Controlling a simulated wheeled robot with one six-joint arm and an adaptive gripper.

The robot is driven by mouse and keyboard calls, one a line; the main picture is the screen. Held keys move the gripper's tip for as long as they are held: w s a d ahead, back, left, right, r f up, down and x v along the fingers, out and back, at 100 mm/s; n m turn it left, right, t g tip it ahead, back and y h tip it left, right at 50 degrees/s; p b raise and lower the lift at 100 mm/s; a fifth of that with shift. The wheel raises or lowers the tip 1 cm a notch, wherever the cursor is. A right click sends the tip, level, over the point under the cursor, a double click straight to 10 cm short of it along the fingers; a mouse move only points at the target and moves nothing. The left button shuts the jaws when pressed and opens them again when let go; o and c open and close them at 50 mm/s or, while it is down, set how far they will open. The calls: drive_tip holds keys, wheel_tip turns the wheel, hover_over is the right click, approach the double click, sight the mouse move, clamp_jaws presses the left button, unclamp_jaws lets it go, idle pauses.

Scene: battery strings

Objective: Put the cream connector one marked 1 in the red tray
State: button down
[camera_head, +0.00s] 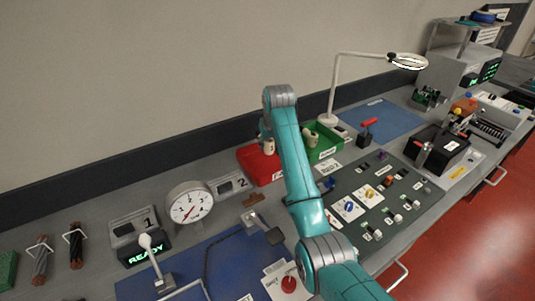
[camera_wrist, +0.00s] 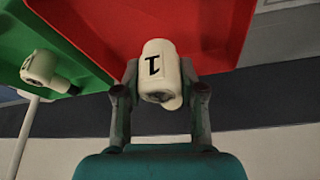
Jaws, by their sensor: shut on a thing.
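The cream connector marked 1 (camera_wrist: 160,75) is between the two fingers of my gripper (camera_wrist: 159,98) in the wrist view, with its black 1 facing the camera. My gripper is shut on it. In the head view the cream connector (camera_head: 268,147) shows small beside my arm, at the red tray (camera_head: 258,168). The red tray (camera_wrist: 215,30) fills the area behind the connector in the wrist view, and the connector overlaps its near edge. I cannot tell whether the connector touches the tray. My arm hides part of the tray's right side in the head view.
A green tray (camera_head: 327,153) stands right of the red tray, with another cream connector (camera_wrist: 40,68) in it. A lamp (camera_head: 331,95) stands behind. A dial gauge (camera_head: 190,205) is at left, and a dark control panel (camera_head: 375,190) is at right. The wall is close behind.

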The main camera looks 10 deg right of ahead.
sight(269, 162)
drive_tip(key=shift+f, duration=2.35)
drive_tip(key=shift+f, duration=0.1)
drive_tip(key=c, duration=0.7)
unclamp_jaws()
drive_tip(key=v, duration=1.2)
drive_tip(key=shift+s, duration=0.1)
